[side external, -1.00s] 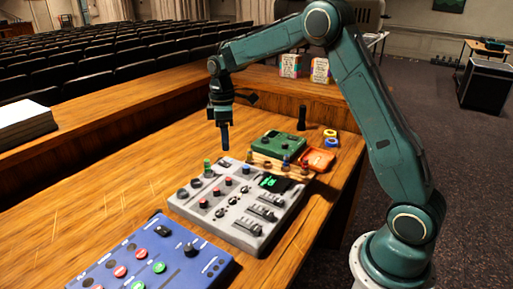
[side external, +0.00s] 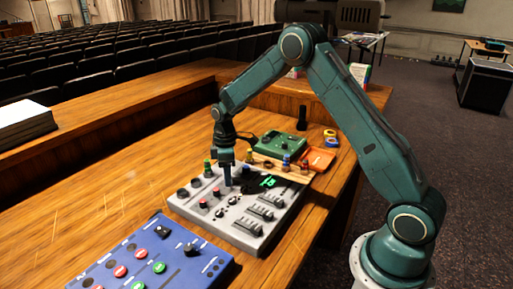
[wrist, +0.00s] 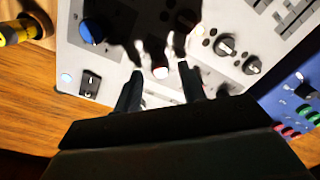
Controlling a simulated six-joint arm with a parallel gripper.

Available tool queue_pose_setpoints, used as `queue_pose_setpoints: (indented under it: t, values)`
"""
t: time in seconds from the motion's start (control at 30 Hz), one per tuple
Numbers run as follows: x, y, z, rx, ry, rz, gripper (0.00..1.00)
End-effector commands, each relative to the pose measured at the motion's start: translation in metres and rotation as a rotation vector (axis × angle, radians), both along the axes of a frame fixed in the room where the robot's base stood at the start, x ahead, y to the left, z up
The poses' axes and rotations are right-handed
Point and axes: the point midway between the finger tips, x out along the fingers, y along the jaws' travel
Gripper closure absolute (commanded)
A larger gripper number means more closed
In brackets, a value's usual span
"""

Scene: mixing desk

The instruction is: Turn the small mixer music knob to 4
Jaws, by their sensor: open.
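The grey mixer (side external: 235,218) lies mid-desk with knobs, sliders and a green-lit display (side external: 267,182). A blue panel (side external: 150,262) with red and green buttons lies in front of it, and a small green device (side external: 278,146) stands behind it. I cannot tell which knob is the music knob. My gripper (side external: 228,181) points down just over the back part of the grey mixer. In the wrist view my gripper (wrist: 160,76) has its fingers apart, with a small pale-topped knob (wrist: 160,72) showing between the tips. Contact cannot be told. A blue-capped knob (wrist: 93,31) is at upper left.
An orange tray (side external: 319,158), tape rolls (side external: 330,137) and a black upright cylinder (side external: 302,118) are farther back.

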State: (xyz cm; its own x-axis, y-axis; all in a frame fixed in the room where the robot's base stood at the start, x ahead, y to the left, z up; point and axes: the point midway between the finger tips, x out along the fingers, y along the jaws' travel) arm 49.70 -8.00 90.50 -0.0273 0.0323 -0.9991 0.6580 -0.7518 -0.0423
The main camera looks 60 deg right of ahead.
Motion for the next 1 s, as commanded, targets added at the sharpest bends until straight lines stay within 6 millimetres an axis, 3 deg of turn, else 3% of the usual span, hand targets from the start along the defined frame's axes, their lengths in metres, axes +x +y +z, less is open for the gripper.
queue_pose_setpoints:
  t: [0.47,0.67,1.0]
  values:
    - [-0.0004,0.0003,-0.0099,0.0,0.0,0.0,0.59]
    - [-0.0004,0.0003,-0.0098,0.0,0.0,0.0,0.98]
    - [-0.0005,0.0004,-0.0096,0.0,0.001,-0.02,1.0]
